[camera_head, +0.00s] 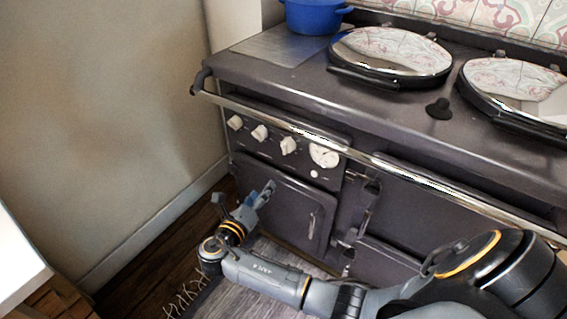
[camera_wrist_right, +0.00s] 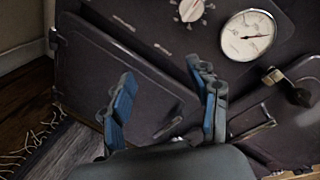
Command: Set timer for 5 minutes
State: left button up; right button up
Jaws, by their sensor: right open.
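My left gripper is not in view.
Several pale knobs (camera_head: 260,132) line the panel left of the dial. A chrome rail (camera_head: 300,129) runs across the stove front above them. The closed oven door (camera_head: 285,205) and its latch lie below. A blue pot (camera_head: 314,17) stands on top.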

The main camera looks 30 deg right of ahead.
jog(key=h, duration=0.2)
send_near(284, 150)
jog(key=v, duration=0.4)
jog(key=shift+n, duration=0.4)
jog(key=b+x, duration=0.3)
jog(key=x, duration=1)
jog(key=shift+w+d, duration=0.25)
jog(key=shift+d, duration=0.15)
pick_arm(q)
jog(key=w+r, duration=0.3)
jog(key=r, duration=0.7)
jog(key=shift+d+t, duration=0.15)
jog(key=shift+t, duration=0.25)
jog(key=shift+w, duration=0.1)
